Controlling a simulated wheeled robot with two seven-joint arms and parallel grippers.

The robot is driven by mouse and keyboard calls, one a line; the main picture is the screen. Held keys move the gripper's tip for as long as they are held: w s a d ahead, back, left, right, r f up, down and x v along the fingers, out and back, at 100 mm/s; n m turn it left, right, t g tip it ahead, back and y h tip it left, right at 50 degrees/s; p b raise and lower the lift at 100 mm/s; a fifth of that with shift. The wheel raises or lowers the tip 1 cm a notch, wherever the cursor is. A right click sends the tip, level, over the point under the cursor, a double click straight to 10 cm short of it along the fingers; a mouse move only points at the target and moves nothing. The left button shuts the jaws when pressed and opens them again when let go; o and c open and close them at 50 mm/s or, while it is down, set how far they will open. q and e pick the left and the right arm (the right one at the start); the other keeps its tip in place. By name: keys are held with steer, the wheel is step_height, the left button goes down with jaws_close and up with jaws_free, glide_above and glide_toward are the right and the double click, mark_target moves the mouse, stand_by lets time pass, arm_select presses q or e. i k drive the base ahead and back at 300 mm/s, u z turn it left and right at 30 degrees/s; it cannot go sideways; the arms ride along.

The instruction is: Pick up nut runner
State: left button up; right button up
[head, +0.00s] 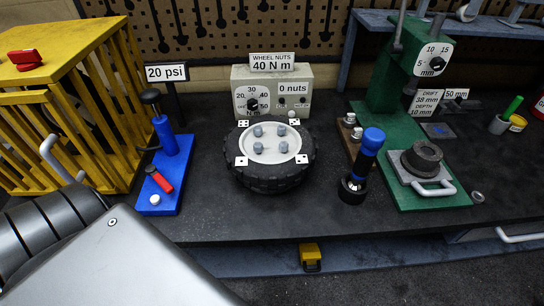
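A black tool with a blue cap (363,165), which looks to be the nut runner, stands nearly upright on the dark bench, leaning a little to the right at its top. It is just right of the wheel and left of the green press base. Nothing holds it. The wheel (270,172) lies flat with several grey nuts or studs on its pale hub. Part of my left arm fills the lower left corner, but its gripper is not in view. My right gripper is not in view either.
A yellow cage (62,105) stands at the left, beside a blue pump (166,165). A torque gauge box (298,98) stands behind the wheel. A green press (395,75) with a black ring on its plate is at the right. The bench front is mostly clear.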

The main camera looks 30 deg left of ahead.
mark_target(373, 138)
steer(key=z, duration=2.15)
steer(key=i, duration=2.3)
steer(key=u, duration=3.35)
